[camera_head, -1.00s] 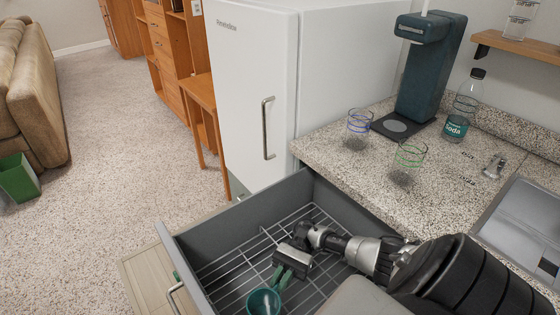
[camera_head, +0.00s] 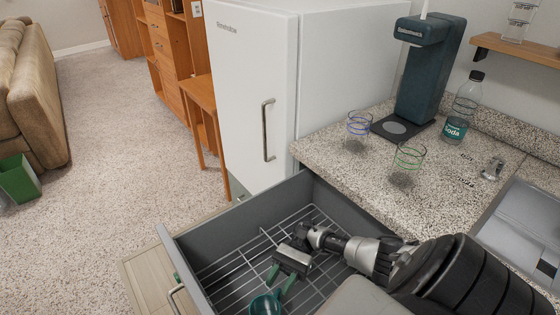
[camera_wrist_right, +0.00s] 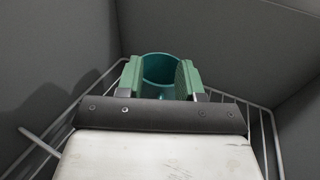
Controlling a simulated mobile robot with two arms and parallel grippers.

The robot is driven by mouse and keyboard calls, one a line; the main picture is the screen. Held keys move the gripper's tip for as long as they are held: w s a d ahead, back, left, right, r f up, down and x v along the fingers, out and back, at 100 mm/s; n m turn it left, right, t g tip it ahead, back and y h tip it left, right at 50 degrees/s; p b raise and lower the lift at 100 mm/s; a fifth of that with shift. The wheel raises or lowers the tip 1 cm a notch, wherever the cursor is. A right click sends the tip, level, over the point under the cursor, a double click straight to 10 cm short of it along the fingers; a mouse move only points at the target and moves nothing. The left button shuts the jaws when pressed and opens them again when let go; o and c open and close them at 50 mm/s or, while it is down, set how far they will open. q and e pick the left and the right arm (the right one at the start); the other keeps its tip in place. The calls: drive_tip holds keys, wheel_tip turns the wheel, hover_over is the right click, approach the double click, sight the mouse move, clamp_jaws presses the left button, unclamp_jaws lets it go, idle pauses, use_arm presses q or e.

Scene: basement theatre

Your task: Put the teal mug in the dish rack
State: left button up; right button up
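The teal mug (camera_head: 265,304) is in the open drawer at the bottom of the head view, over or on the wire dish rack (camera_head: 314,212); its lower part is cut off by the picture edge. My right gripper (camera_head: 279,286) reaches down into the drawer with its green fingers spread apart, just beside the mug. In the right wrist view the mug (camera_wrist_right: 161,70) shows its open rim between the two separated fingers (camera_wrist_right: 160,80). Contact between fingers and mug is hard to tell. My left gripper is not in view.
The grey drawer's walls (camera_head: 240,222) surround my right gripper closely. The speckled counter (camera_head: 345,165) above holds two ringed glasses (camera_head: 359,124), a soda bottle (camera_head: 462,112) and a teal drink machine (camera_head: 428,70). A sink (camera_head: 522,225) lies at right, a white fridge (camera_head: 245,80) behind.

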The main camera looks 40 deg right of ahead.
drive_tip(key=b+v, duration=0.5)
drive_tip(key=v, duration=0.2)
drive_tip(key=shift+d+r, duration=0.25)
drive_tip(key=shift+w, duration=0.15)
